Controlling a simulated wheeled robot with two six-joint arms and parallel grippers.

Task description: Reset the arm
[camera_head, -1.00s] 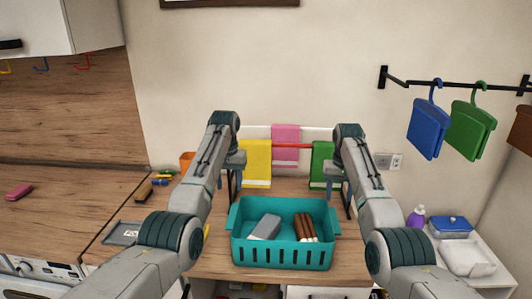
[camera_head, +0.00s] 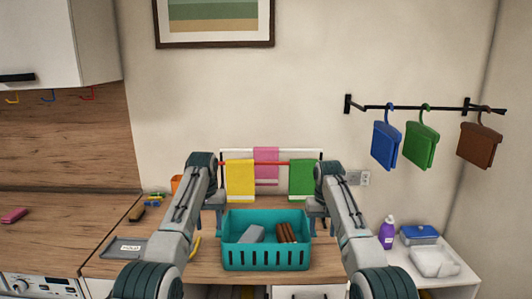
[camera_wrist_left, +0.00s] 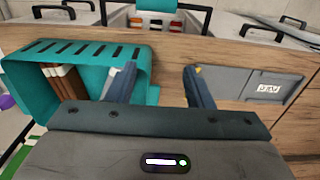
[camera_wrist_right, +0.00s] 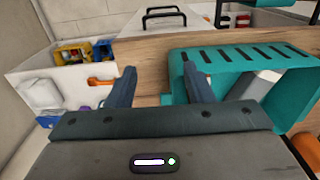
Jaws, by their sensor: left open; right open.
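My left gripper (camera_head: 209,222) is beside the left end of the teal basket (camera_head: 266,258) in the head view. Its two fingers are apart and empty in the left wrist view (camera_wrist_left: 160,86). My right gripper (camera_head: 315,224) is beside the basket's right end. Its fingers are also apart and empty in the right wrist view (camera_wrist_right: 160,87). The basket stands on the wooden counter and holds a grey block (camera_head: 252,234) and several brown bars (camera_head: 286,233). Whether either gripper touches the basket cannot be told.
A rack with yellow (camera_head: 240,181), pink (camera_head: 266,163) and green (camera_head: 302,178) towels stands behind the basket. A grey labelled tray (camera_head: 124,247) lies left. A purple bottle (camera_head: 387,233) and containers stand on the right white unit. Blue, green and brown items hang on a wall rail (camera_head: 430,108).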

